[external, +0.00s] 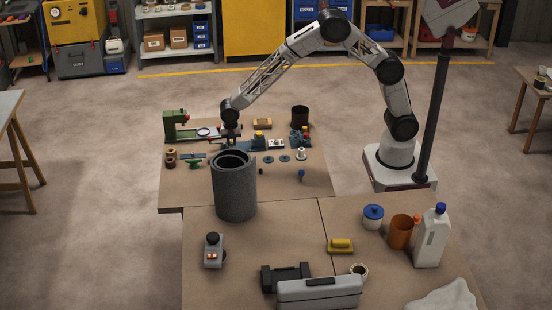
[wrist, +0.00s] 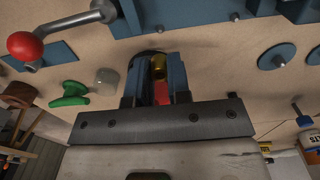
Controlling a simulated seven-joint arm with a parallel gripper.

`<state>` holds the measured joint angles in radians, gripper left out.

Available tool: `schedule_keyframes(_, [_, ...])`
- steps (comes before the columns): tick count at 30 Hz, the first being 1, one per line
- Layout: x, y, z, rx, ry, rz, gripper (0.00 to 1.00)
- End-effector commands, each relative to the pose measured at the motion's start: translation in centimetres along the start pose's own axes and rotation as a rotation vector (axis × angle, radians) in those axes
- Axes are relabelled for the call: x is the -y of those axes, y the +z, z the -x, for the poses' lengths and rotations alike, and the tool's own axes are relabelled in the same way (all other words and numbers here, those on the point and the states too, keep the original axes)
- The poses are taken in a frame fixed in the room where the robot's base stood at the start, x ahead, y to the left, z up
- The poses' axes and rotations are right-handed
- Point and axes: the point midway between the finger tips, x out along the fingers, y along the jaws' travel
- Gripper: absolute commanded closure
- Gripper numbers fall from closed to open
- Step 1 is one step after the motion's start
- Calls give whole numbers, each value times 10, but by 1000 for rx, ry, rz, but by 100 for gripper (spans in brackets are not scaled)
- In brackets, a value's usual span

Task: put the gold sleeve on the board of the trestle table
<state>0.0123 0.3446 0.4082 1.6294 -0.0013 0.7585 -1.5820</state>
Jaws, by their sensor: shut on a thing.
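My gripper (external: 232,132) is low over the far worktop, behind a tall grey cylinder in the external view. In the wrist view its two blue fingers (wrist: 160,85) are shut on the gold sleeve (wrist: 159,66), of which only a small part shows between them. A red patch shows just below the gold. I cannot make out the sleeve in the external view. A table with splayed wooden legs (external: 10,103) stands at the left edge, and another wooden table (external: 541,80) at the right edge.
The tall grey cylinder (external: 236,190) stands close in front of my gripper. A green machine (external: 175,124) is to its left and a dark cup (external: 300,116) to its right.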

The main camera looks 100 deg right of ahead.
Motion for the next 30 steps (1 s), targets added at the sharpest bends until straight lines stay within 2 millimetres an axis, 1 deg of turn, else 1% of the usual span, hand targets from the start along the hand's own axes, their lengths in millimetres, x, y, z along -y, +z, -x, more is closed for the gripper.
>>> schedule_keyframes(3, [-16,0,-3,0,-1,0,100])
schedule_keyframes(21, [-92,1,-10,0,-1,0,100])
schedule_keyframes(27, [-113,1,-11,0,0,0,100])
schedule_keyframes(30, [-118,1,-12,0,-1,0,100])
